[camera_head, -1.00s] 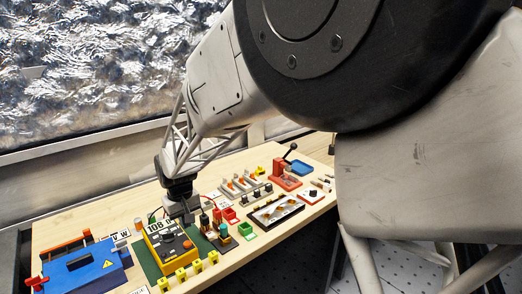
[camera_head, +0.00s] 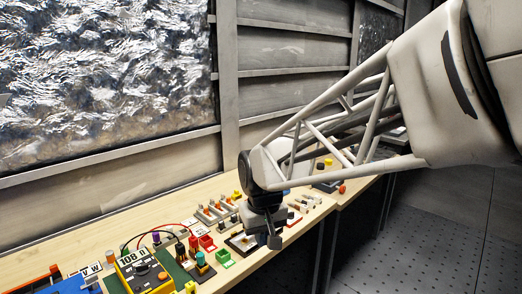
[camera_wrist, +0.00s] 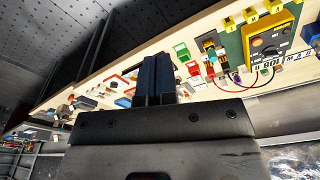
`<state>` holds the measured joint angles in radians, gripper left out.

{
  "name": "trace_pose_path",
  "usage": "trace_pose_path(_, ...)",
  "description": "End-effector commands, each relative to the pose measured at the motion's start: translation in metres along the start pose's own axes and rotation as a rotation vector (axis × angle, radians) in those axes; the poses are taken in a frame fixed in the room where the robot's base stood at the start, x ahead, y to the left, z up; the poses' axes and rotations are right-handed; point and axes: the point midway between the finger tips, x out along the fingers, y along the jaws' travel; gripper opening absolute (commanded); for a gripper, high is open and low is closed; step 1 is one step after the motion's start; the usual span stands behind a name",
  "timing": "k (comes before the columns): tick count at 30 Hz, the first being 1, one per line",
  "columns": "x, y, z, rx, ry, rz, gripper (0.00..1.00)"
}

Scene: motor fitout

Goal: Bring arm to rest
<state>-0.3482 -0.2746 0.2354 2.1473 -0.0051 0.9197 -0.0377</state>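My gripper (camera_head: 273,241) hangs off the end of my lattice-framed arm, over the front edge of the workbench (camera_head: 195,204) near its middle. In the wrist view my gripper (camera_wrist: 156,80) has its two dark fingers side by side with no clear gap, and I see nothing held between them. The fingertips appear apart from the bench things. The yellow multimeter (camera_head: 157,283), its display reading about 108 Ω, stands on a green mat at the lower left; it also shows in the wrist view (camera_wrist: 283,30).
Red (camera_head: 207,242) and green (camera_head: 223,258) small bins and a row of grey holders (camera_head: 213,210) lie left of my gripper. A blue box (camera_head: 75,285) is at the far left. A wall with a window backs the bench. Open floor (camera_head: 430,235) lies to the right.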

Motion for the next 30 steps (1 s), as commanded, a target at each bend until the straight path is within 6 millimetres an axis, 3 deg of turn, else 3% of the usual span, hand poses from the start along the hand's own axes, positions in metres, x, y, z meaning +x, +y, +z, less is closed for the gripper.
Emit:
trace_pose_path(6,-0.021,0.040,0.061,0.103,0.032,0.014,0.00)
trace_pose_path(15,-0.035,0.075,0.146,0.237,0.070,0.036,0.00)
trace_pose_path(24,-0.035,0.091,0.223,0.358,0.103,0.058,0.00)
trace_pose_path(30,-0.033,0.094,0.247,0.398,0.113,0.066,0.00)
